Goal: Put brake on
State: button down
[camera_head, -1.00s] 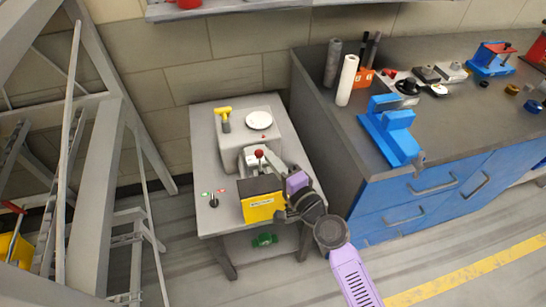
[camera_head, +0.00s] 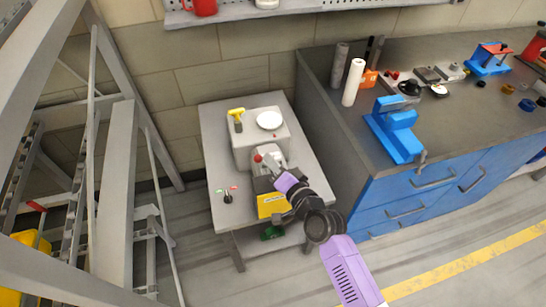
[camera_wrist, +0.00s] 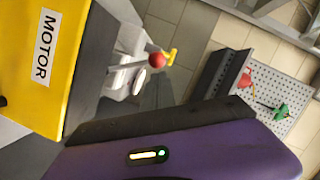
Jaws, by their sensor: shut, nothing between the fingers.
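A lever with a red ball knob (camera_head: 258,158) stands on the grey machine behind the yellow motor box (camera_head: 270,207) on the small grey table (camera_head: 215,150). In the wrist view the knob (camera_wrist: 157,60) is on a grey rod beyond the box (camera_wrist: 25,70), which is labelled MOTOR. I cannot tell for certain whether this lever is the brake. My gripper (camera_head: 273,169) is shut and empty, above the motor box and close to the right of the knob. Its dark body hides part of the machine, and contact with the lever cannot be made out.
A yellow T-handle (camera_head: 237,115) and a white disc (camera_head: 269,120) are on the grey housing behind. A small switch with green and red marks (camera_head: 227,195) is at the table's left. The blue-drawered workbench (camera_head: 400,205) closes off the right, grey framing (camera_head: 115,190) the left.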

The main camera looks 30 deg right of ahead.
jog(key=shift+a+f+p, duration=0.1)
jog(key=shift+a+p, duration=0.3)
jog(key=shift+a, duration=0.15)
jog(key=shift+a, duration=0.1)
